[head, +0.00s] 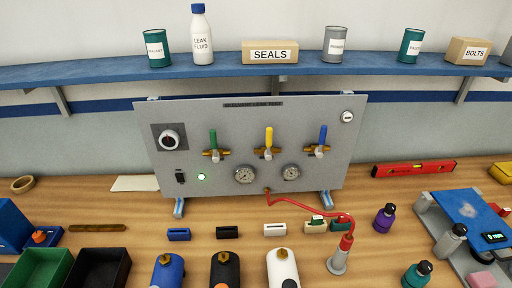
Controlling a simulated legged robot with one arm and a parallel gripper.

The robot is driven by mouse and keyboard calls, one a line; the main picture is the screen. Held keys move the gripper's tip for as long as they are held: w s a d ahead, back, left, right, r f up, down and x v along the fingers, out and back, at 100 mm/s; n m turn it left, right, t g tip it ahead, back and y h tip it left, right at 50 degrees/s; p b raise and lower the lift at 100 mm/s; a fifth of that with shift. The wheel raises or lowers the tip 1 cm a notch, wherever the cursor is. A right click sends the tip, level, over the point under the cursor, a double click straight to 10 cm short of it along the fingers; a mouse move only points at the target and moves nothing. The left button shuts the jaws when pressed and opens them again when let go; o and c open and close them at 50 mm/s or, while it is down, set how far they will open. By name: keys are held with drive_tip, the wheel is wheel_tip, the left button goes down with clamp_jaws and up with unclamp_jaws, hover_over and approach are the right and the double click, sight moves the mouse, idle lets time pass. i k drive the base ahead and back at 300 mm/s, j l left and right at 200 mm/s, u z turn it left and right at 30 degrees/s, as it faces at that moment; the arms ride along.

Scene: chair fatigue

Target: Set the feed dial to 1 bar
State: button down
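A grey upright test panel (318,115) stands on the wooden bench. A round dial knob (169,140) with a pale ring sits on a dark square plate at the panel's upper left; I take it for the feed dial. Its markings and setting are too small to read. Valves with green (213,139), yellow (269,137) and blue (323,134) upright handles sit between. My gripper is not in view.
A red hose (310,208) runs from the panel to a metal fitting (338,262). Bottles and small blocks stand in front. A blue shelf (110,72) overhangs behind.

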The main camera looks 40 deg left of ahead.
sight(169, 139)
drive_tip(key=u, duration=1.6)
drive_tip(key=i+j, duration=0.1)
drive_tip(key=j, duration=0.15)
drive_tip(key=j+z, duration=0.15)
drive_tip(key=i+j, duration=0.05)
drive_tip(key=j, duration=0.05)
